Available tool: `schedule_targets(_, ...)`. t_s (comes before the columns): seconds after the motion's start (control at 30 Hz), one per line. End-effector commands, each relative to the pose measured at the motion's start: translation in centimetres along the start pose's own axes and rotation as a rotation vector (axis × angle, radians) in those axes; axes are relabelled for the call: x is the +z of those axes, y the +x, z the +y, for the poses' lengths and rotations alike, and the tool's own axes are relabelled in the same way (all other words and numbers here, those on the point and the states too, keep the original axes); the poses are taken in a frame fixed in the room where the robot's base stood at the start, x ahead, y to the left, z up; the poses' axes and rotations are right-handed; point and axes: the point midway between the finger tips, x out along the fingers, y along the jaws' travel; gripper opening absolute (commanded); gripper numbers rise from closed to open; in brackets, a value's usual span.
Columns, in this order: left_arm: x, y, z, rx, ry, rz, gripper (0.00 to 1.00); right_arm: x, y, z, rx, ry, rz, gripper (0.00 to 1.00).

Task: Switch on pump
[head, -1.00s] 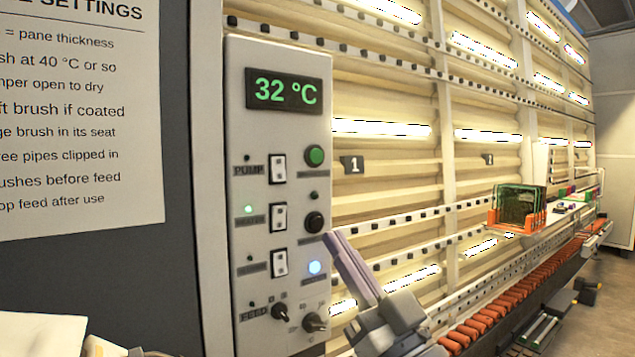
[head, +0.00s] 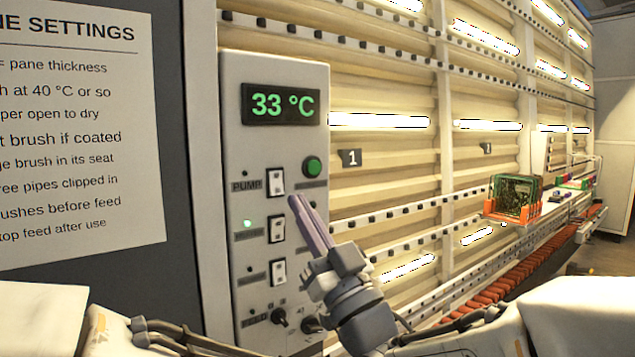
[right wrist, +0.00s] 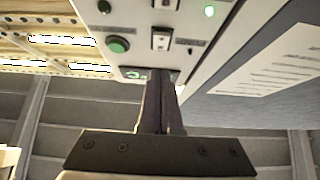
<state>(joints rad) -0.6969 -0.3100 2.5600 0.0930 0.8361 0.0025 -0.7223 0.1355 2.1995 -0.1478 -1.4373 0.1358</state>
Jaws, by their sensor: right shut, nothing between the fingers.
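The PUMP switch (head: 276,182) is a white rocker on the grey control panel (head: 240,120), just below the 33 °C display (head: 280,104). The small lamp (head: 245,173) above the PUMP label is dark. My right gripper (head: 294,200) is shut and empty. Its tips are just right of and below the PUMP switch in the head view; I cannot tell whether they touch the panel. In the right wrist view the panel appears upside down, with the PUMP switch (right wrist: 160,41) beyond the shut fingers (right wrist: 160,85). My left gripper is not in view.
A green button (head: 312,167) sits right of the PUMP switch. Two more rockers (head: 277,229) (head: 278,272) and knobs (head: 279,317) are below; a green lamp (head: 247,223) is lit. A settings sheet (head: 80,130) hangs left. An orange rack (head: 512,210) stands on the washer at right.

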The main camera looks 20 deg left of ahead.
Motion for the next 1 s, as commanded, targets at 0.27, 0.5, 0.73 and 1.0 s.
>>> schedule_targets(0.27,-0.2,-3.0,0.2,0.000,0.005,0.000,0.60,1.9,3.1,0.0,0.000,0.000,-0.001,0.00)
schedule_targets(0.5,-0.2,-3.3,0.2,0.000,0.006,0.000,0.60,2.8,3.6,0.0,0.000,0.000,0.000,0.00)
schedule_targets(0.73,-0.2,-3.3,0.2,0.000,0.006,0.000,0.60,2.8,3.6,0.0,0.000,0.000,0.000,0.00)
schedule_targets(1.0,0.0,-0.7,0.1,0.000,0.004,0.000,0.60,3.8,3.3,0.0,0.000,-0.001,0.034,0.00)
